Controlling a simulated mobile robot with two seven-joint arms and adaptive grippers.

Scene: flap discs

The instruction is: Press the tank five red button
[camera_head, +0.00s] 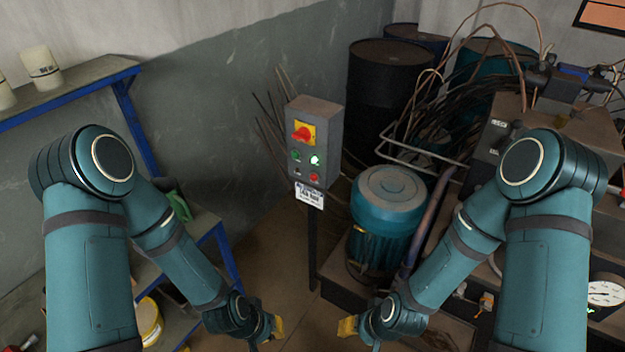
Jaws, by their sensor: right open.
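A grey control box (328,134) stands on a post in the middle of the view. A white label (309,196) hangs under it; its small print is hard to read. Below are a green button, a lit green one (315,160), a dark one and a red button (314,176) at the lower right. My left gripper (277,328) is below and left of the box, its jaw state unclear. My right gripper (347,326) is open, below and right of the box. Neither touches the box.
A teal motor (388,205) stands right of the box, near pipes and a cable tangle (450,95). Dark drums (385,80) stand behind. A blue-framed shelf (75,92) is at the left, with a lower shelf below. Floor shows between my arms.

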